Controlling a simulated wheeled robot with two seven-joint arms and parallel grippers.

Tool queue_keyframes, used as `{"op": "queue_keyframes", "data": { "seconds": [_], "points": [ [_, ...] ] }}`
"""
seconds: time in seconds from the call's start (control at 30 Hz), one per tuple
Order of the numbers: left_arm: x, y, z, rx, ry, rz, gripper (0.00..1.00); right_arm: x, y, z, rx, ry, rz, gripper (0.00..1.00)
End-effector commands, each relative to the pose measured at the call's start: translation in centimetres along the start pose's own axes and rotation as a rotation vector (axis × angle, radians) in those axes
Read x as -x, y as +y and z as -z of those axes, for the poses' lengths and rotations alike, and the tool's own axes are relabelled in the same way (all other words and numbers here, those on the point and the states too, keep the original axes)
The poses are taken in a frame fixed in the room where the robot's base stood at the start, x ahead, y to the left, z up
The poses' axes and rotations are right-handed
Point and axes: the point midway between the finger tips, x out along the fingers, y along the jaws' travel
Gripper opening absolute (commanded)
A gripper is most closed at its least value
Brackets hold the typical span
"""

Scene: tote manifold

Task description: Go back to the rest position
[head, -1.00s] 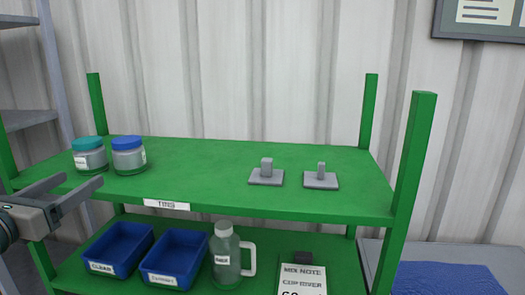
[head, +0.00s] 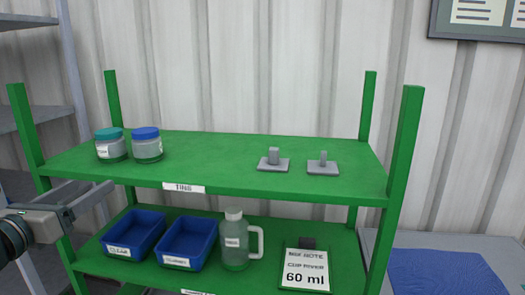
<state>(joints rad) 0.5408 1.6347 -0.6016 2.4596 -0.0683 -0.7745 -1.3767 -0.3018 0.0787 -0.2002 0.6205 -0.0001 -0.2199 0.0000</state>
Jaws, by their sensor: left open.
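My left gripper (head: 85,199) is at the left edge of the head view, open and empty, in front of the green rack's left side. It touches no jar or tray that I can see. My right gripper is not in view. The green rack (head: 230,150) has two shelves in view. On the upper shelf stand a jar with a teal lid (head: 111,146) and a jar with a blue lid (head: 147,146), side by side at the left. Two grey pegged plates (head: 273,162) (head: 323,166) sit at the right of that shelf.
The lower shelf holds two blue trays (head: 135,235) (head: 187,244), a handled bottle with a pale cap (head: 236,243) and a note card reading 60 ml (head: 306,268). A grey surface with a blue mat (head: 445,275) is at the right. The middle of the upper shelf is clear.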

Motion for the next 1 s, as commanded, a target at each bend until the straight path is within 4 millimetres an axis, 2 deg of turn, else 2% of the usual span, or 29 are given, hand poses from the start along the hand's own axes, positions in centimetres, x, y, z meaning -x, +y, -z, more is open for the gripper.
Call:
{"op": "queue_keyframes", "data": {
  "seconds": [0.27, 0.47, 0.57, 0.73, 1.0],
  "points": [
    [-0.9, -1.1, 3.6, 0.168, 0.034, -0.004, 0.68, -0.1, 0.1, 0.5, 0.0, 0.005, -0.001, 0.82],
    [-1.5, -2.2, 7.8, 0.368, 0.076, -0.024, 0.68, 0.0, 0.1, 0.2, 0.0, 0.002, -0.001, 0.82],
    [-1.7, -3.0, 11.0, 0.519, 0.107, -0.05, 0.68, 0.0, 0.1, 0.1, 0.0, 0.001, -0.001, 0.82],
    [-1.2, -4.5, 17.5, 0.83, 0.168, -0.132, 0.68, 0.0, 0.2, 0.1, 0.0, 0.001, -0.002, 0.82],
    [1.8, -6.5, 27.8, 1.31, 0.246, -0.348, 0.68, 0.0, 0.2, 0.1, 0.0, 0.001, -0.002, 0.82]
  ]
}}
